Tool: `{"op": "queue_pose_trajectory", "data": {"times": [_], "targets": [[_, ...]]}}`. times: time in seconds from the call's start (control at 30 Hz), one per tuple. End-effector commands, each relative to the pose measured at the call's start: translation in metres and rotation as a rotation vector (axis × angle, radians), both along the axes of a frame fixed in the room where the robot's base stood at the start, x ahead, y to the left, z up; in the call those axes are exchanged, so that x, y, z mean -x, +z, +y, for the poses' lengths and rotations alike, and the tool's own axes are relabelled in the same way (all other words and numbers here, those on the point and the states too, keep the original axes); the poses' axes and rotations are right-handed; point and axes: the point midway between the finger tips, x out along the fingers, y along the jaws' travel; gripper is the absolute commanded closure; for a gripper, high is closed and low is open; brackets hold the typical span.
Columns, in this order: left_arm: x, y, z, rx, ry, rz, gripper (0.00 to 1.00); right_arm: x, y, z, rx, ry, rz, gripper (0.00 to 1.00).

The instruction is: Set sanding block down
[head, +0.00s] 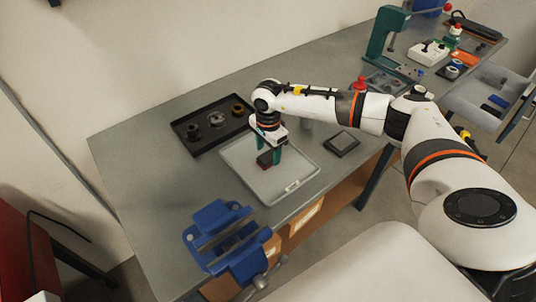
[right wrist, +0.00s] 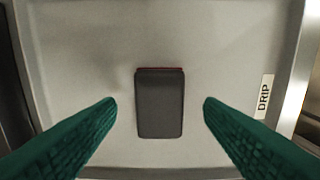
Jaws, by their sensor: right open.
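The sanding block (right wrist: 160,104), dark grey with a thin red edge, lies on the light grey drip tray (head: 285,187). In the head view the block (head: 264,160) shows as a small dark red piece at my right gripper's fingers. My right gripper (head: 268,158) points down over the tray. In the right wrist view its green fingers (right wrist: 160,108) are open, one on each side of the block, with a gap on both sides. The tray (right wrist: 80,60) carries a "DRIP" label at its right. My left gripper is not in view.
A black tray (head: 183,138) with several small round parts stands behind the drip tray. A blue vise (head: 226,238) is at the near table edge. A dark square pad (head: 341,144) lies right of the drip tray. The table's left part is clear.

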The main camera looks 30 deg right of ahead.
Motion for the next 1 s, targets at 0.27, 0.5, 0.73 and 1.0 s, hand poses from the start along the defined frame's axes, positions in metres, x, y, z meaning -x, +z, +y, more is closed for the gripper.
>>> {"op": "queue_pose_trajectory", "data": {"times": [0.27,0.5,0.73,1.0], "targets": [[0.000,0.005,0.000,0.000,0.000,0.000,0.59,0.000,-0.017,0.000,0.000,0.001,-0.001,0.38],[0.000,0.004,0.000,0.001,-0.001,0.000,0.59,0.000,-0.016,0.000,0.000,0.001,-0.001,0.58],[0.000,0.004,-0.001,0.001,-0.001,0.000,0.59,0.000,-0.016,0.000,0.000,0.000,-0.001,0.90],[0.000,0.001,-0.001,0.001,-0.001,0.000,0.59,-0.001,-0.009,0.000,-0.001,-0.001,-0.003,0.90]]}}
